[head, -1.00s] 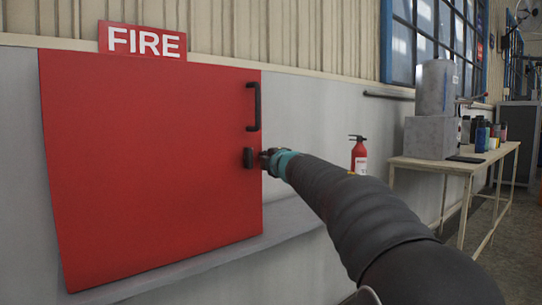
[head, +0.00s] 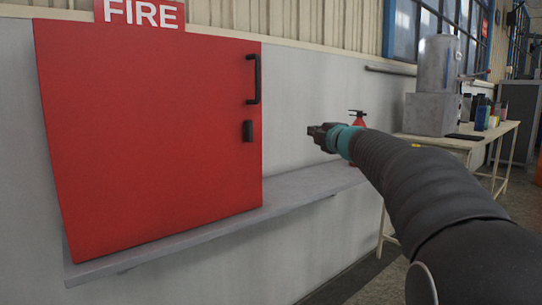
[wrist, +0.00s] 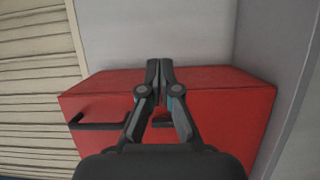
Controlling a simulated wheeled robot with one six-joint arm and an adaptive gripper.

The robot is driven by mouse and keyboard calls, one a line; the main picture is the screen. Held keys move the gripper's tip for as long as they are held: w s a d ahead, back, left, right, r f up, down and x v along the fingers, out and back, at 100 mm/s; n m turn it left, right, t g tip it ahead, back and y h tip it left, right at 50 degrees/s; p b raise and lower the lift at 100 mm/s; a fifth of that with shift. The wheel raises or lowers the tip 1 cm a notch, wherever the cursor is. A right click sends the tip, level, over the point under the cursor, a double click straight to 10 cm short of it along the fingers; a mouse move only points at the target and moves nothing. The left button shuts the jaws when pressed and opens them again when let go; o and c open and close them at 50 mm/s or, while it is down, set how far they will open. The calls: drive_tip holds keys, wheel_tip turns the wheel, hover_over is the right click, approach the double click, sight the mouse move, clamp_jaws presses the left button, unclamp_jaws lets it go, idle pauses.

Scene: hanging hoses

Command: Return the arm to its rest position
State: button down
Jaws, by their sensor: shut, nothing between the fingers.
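My gripper (head: 313,132) is shut and empty, in the air to the right of the red fire cabinet (head: 145,140) in the head view. It is apart from the cabinet's dark latch (head: 248,131) and handle (head: 254,79). The cabinet door looks shut. In the wrist view my gripper's fingers (wrist: 160,65) are together, in front of the red cabinet (wrist: 240,105). The cabinet's handle (wrist: 95,124) shows left of the fingers there, and the latch is partly hidden behind them.
A grey ledge (head: 300,187) runs along the wall under the cabinet. A red extinguisher (head: 358,121) is partly hidden behind my arm. A table (head: 425,141) with a grey machine (head: 437,85) and several containers stands at the right. The air between gripper and cabinet is clear.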

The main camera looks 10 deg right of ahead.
drive_tip(key=s+d+f+m+g+h, duration=0.45)
drive_tip(key=d+f+m+h, duration=0.5)
drive_tip(key=f+m, duration=0.25)
drive_tip(key=s+f+m+g, duration=0.3)
drive_tip(key=s+f+m, duration=0.1)
drive_tip(key=s+f, duration=0.4)
drive_tip(key=s+a+f+m+g+y, duration=0.1)
drive_tip(key=s+a+f, duration=0.3)
drive_tip(key=s, duration=0.6)
drive_tip(key=s+a+f+m+g+y, duration=0.1)
drive_tip(key=s+a+f+g+y, duration=0.1)
drive_tip(key=s+a, duration=0.6)
drive_tip(key=s+a+f+m+g+y, duration=0.1)
drive_tip(key=s+a+f, duration=0.5)
drive_tip(key=s, duration=0.6)
drive_tip(key=shift+s+a+f+m+g+y, duration=0.3)
drive_tip(key=shift+s+a+f+g+y, duration=0.15)
drive_tip(key=shift+y, duration=0.7)
drive_tip(key=shift+w, duration=0.1)
